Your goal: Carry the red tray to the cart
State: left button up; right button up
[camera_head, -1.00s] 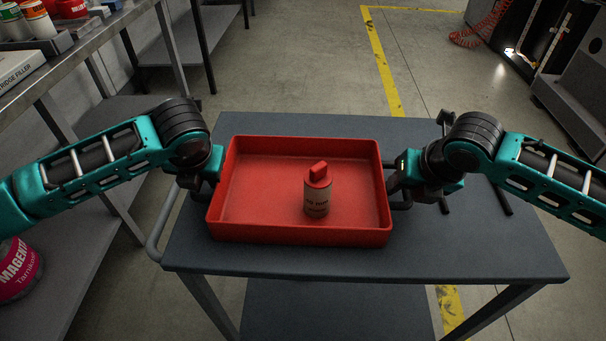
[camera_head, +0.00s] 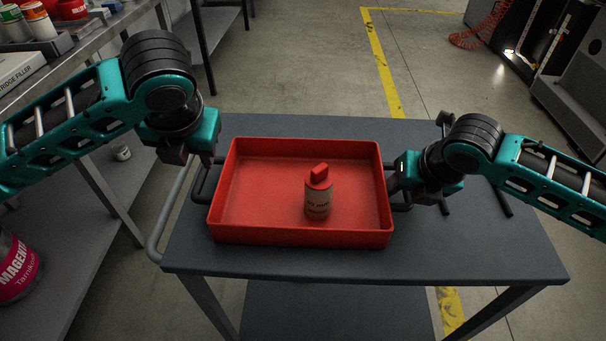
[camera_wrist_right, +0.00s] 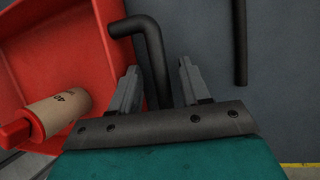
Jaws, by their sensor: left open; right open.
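The red tray (camera_head: 300,236) rests on the grey top of the cart (camera_head: 470,250), with a bottle (camera_head: 317,198) with a red cap standing upright inside it. Dark bar handles stick out at the tray's left and right sides. My left gripper (camera_head: 197,163) is open, raised above and left of the tray's left side, clear of the handle. My right gripper (camera_head: 400,190) is at the tray's right side. In the right wrist view the right gripper (camera_wrist_right: 158,85) is open, with the right handle (camera_wrist_right: 152,55) between its fingers; I cannot tell whether they touch.
A metal workbench (camera_head: 95,45) with bottles and boxes stands at the left, with a magenta container (camera_head: 18,265) on its lower shelf. Dark machinery (camera_head: 560,50) stands at the back right. The cart top right of the tray is mostly clear, and the floor behind is open.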

jog(key=shift+s+d+r, duration=0.1)
jog(key=shift+s+r, duration=0.05)
jog(key=shift+r, duration=0.35)
pick_arm(q)
jog(key=shift+s+r, duration=0.1)
jog(key=shift+r, duration=0.15)
pick_arm(e)
jog(key=v, duration=1.1)
